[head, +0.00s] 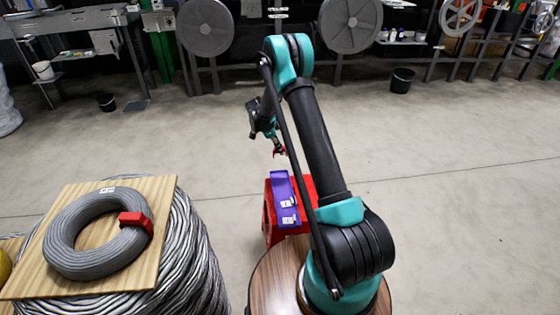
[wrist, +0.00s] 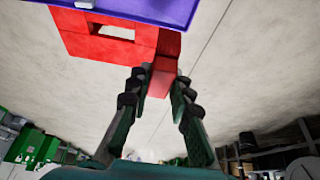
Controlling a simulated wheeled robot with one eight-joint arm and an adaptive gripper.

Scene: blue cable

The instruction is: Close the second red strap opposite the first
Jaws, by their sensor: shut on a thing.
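A grey cable coil (head: 72,235) lies flat on a square wooden board (head: 165,190) at the left of the head view. One red strap (head: 136,222) is wrapped around the coil's right side. My gripper (head: 279,150) is up in the air, well right of and beyond the coil. In the wrist view its fingers (wrist: 160,88) are shut on a small red piece (wrist: 163,76), which looks like the second red strap. Its shape is partly hidden by the fingers. No strap shows on the coil's left side.
The board rests on a large drum of wound cable (head: 185,265). A red stand (head: 268,222) with a purple holder (head: 284,195) stands below my gripper, beside a round wooden top (head: 275,280). Open floor lies beyond; benches and reels line the back.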

